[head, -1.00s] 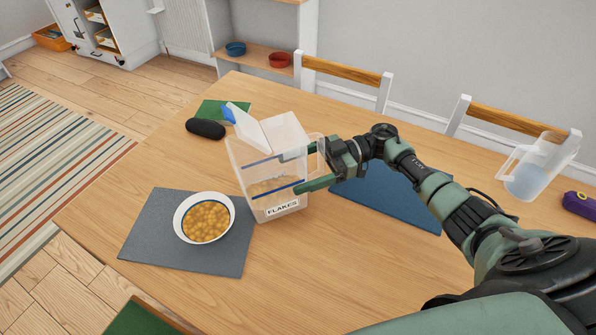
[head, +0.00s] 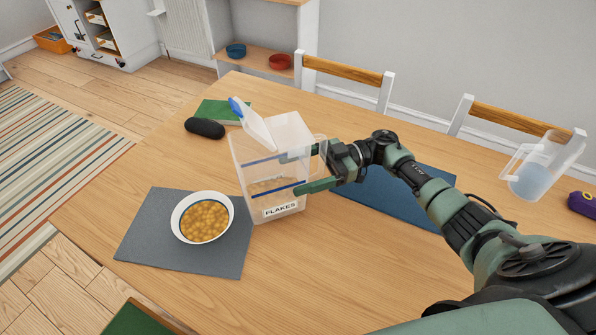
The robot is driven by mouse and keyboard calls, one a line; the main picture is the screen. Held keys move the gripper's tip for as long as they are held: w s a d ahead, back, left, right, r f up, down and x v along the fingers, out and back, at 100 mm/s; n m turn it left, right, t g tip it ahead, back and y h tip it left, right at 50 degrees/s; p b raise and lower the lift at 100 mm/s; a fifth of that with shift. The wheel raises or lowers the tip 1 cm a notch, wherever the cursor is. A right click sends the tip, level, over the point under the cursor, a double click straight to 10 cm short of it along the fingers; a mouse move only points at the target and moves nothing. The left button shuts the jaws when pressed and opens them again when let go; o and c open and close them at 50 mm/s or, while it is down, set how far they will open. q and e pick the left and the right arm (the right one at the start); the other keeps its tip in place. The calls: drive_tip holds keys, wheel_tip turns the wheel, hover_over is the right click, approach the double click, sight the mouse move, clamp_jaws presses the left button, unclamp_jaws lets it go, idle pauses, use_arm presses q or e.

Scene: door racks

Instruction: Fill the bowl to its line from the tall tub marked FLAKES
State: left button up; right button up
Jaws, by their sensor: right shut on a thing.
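The tall clear tub marked FLAKES (head: 281,208) is in the middle of the head view, nearly upright, with its lid (head: 257,124) hinged open. A low layer of contents shows inside it. The white bowl (head: 176,225) sits on a grey mat to the left of the tub. My left gripper is not in view.
The grey mat (head: 140,250) lies under the bowl, a blue mat (head: 375,200) behind my right arm. A black case (head: 205,128) and a green book (head: 222,108) lie behind the tub. A clear jug (head: 545,170) and a purple object (head: 582,203) stand at right.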

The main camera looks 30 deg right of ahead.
idle(0.3)
wheel_tip(320, 180, up, 5)
drive_tip(key=p, duration=0.4)
drive_tip(key=shift+r+p, duration=0.15)
drive_tip(key=shift+p, duration=0.2)
drive_tip(key=shift+f, duration=0.2)
